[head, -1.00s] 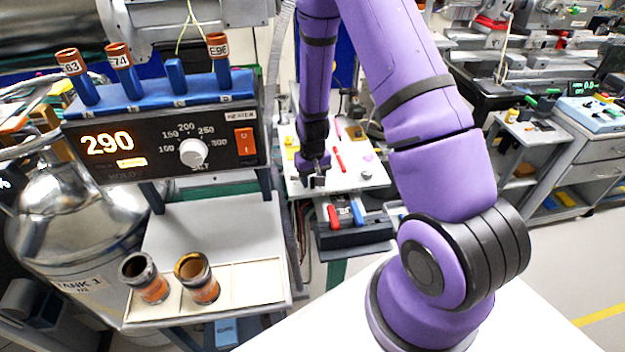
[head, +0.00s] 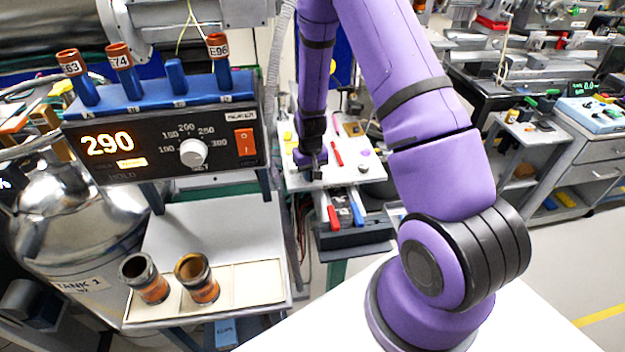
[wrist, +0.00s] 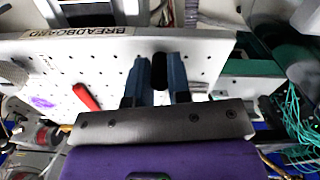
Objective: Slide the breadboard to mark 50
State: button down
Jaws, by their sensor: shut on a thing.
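The breadboard (head: 359,179) is a white plate with rows of holes, set back beyond the heater stand in the head view. In the wrist view it fills the middle, with the label BREADBOARD (wrist: 85,32) along its far edge. My gripper (head: 315,172) is at the board's near left part in the head view. In the wrist view, the two blue-grey fingers of my gripper (wrist: 158,88) are close together over the board, around a small dark part. What they grip is largely hidden. I cannot read a scale or mark 50.
A red pen (head: 337,153) and small items lie on the board. Red-handled (head: 333,217) and blue-handled (head: 357,214) tools lie in front of it. The heater controller (head: 165,140) and a shelf with two copper-coloured cups (head: 197,280) stand at left. Teal cables (wrist: 300,110) hang at right in the wrist view.

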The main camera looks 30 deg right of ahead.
jog(key=shift+w+d+r, duration=0.1)
jog(key=shift+w+d, duration=0.15)
jog(key=shift+w, duration=0.35)
jog(key=shift+w+d+f, duration=0.1)
jog(key=shift+w+d, duration=0.1)
jog(key=shift+w, duration=0.4)
jog(key=shift+w+d+r, duration=0.1)
jog(key=shift+w+d, duration=0.15)
jog(key=shift+w, duration=0.35)
jog(key=c, duration=1.1)
grip_release()
jog(key=shift+w, duration=0.1)
notch_tip(320, 180, up, 11)
jog(key=shift+f, duration=0.15)
